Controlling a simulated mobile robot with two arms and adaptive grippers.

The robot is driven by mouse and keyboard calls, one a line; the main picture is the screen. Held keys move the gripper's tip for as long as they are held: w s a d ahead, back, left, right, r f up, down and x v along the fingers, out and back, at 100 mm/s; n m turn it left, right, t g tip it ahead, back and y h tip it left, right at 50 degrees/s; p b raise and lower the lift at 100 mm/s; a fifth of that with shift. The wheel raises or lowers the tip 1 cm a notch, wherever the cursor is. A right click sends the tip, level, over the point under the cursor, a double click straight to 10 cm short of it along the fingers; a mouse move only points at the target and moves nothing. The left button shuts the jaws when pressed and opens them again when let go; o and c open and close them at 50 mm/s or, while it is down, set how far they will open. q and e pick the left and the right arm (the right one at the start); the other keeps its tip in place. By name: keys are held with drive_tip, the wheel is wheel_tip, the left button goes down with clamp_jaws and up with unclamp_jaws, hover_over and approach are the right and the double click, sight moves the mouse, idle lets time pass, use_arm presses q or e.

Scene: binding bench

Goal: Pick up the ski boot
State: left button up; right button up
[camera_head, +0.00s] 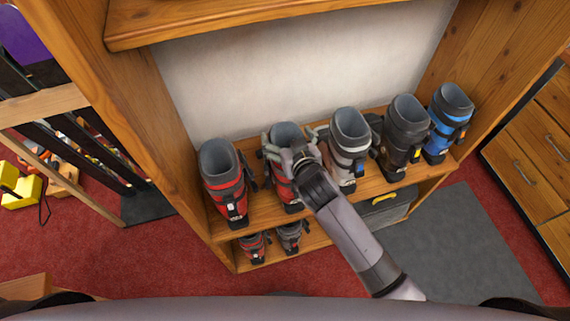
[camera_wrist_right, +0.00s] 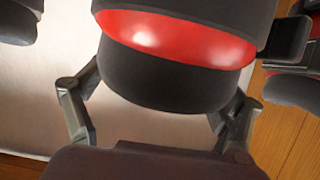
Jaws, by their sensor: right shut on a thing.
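Several ski boots stand in a row on the wooden shelf. The one at my right gripper (camera_head: 292,152) is a red boot with a grey cuff (camera_head: 284,133), second from the left. My right gripper is shut on its upper part, one finger on each side. In the right wrist view the boot's black and red shell (camera_wrist_right: 180,45) fills the space between the fingers. The gripper and forearm hide part of the boot. It appears upright at shelf level; I cannot tell if its sole touches the shelf. My left gripper is not in view.
A red-and-black boot (camera_head: 224,183) stands close on the left and a white-grey boot (camera_head: 348,146) close on the right. A brown boot (camera_head: 403,136) and a blue boot (camera_head: 449,121) stand further right. An upper shelf board (camera_head: 220,22) overhangs behind. Smaller boots (camera_head: 289,236) sit below.

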drive_tip(key=shift+d+f, duration=0.1)
drive_tip(key=shift+f, duration=0.1)
drive_tip(key=c, duration=0.8)
drive_tip(key=shift+r, duration=0.2)
drive_tip(key=shift+c, duration=0.3)
